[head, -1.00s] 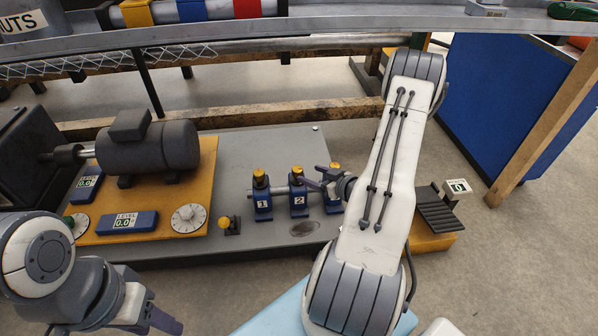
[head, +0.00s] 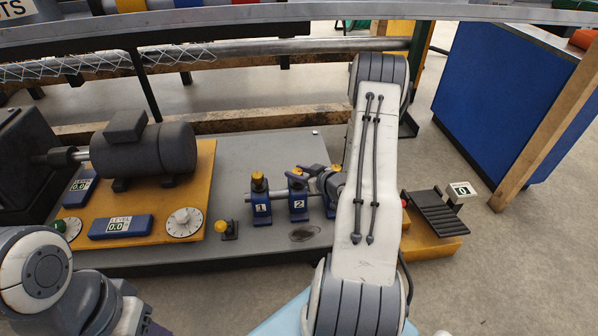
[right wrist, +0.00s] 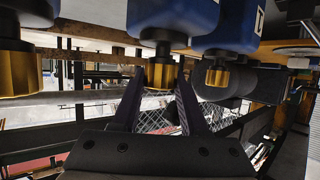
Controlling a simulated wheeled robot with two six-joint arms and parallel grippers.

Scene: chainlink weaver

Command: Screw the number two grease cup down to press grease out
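Three blue bearing blocks stand in a row on a shaft, each with a yellow-brass grease cup on top. The number two block (head: 298,207) is the middle one, and its grease cup (head: 296,171) is partly hidden by my right gripper (head: 301,174). In the right wrist view, which is upside down, the number two cup (right wrist: 161,75) sits between the tips of my open right gripper (right wrist: 160,88). A small gap seems to show beside the cup; contact is unclear. My left gripper (head: 150,328) is at the bottom left edge, mostly cut off.
The number one cup (head: 258,181) and the third cup (head: 336,168) stand close on either side. A motor (head: 145,152), dials and a small yellow-knobbed part (head: 222,226) are to the left. A black pedal (head: 436,212) is to the right. A metal shelf edge crosses overhead.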

